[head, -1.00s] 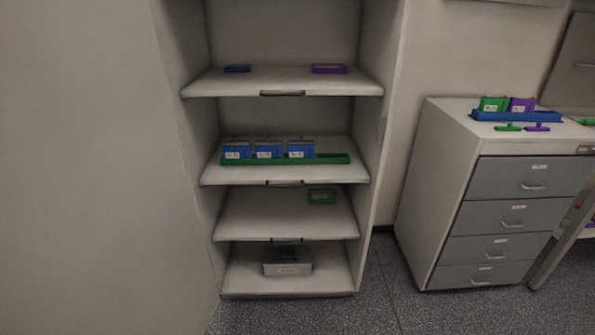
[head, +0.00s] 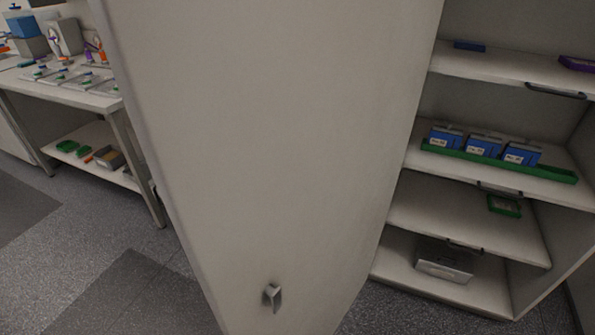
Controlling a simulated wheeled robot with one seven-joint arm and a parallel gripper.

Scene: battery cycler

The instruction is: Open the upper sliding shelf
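The cabinet's upper sliding shelf (head: 490,66) is at the upper right of the head view, cut off by the right edge. It has a dark handle (head: 556,91) on its front edge. A blue item (head: 469,46) and a purple tray (head: 578,64) lie on it. The shelf appears pushed in. My gripper is not in view.
The open cabinet door (head: 270,130), with a handle (head: 272,297), fills the middle. A lower shelf holds blue boxes (head: 483,146) in a green tray (head: 470,160). A workbench (head: 85,98) stands at left. Floor (head: 60,270) is clear at lower left.

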